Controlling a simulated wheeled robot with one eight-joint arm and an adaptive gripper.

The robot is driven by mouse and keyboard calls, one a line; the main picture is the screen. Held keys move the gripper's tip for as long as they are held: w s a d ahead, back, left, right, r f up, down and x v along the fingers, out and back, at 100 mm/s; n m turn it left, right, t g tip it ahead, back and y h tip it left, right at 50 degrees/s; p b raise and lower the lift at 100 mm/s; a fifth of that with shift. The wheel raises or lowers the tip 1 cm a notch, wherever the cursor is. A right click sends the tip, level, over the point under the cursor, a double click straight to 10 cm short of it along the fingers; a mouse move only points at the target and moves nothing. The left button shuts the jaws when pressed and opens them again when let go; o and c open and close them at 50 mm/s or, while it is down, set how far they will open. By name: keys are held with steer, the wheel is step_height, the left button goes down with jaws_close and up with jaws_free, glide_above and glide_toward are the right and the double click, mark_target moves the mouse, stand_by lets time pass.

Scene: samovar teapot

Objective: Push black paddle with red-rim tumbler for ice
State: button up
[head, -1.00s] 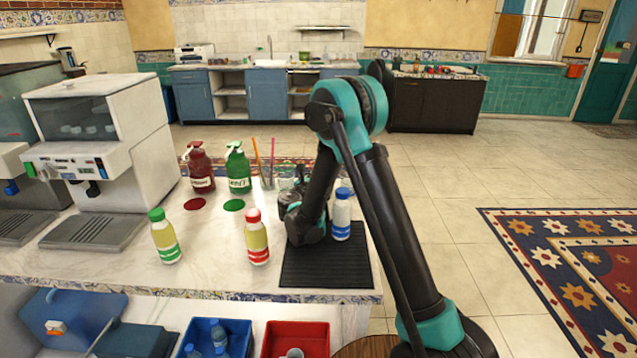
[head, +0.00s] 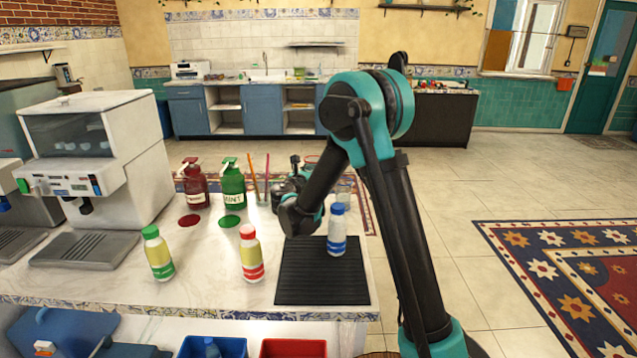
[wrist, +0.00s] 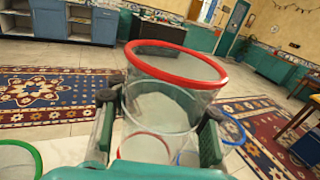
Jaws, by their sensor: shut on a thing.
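The clear red-rim tumbler (wrist: 165,95) stands between the fingers of my gripper (wrist: 160,112) in the wrist view. The fingers are shut on its sides. A second, smaller red ring shows low through its clear wall. In the head view my gripper (head: 292,188) is above the counter behind the black ribbed mat, partly hidden by my arm. The black paddle (head: 86,206) is under the front of the white dispenser (head: 95,160), well to the left of my gripper.
Red (head: 195,187) and green (head: 232,187) pump bottles stand between dispenser and gripper. Green-capped (head: 158,255), red-capped (head: 251,257) and blue-capped (head: 337,232) bottles stand nearer, the last on the black mat (head: 320,285).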

step_height(320, 180, up, 12)
stand_by(0.3)
steer(key=shift+f, duration=0.15)
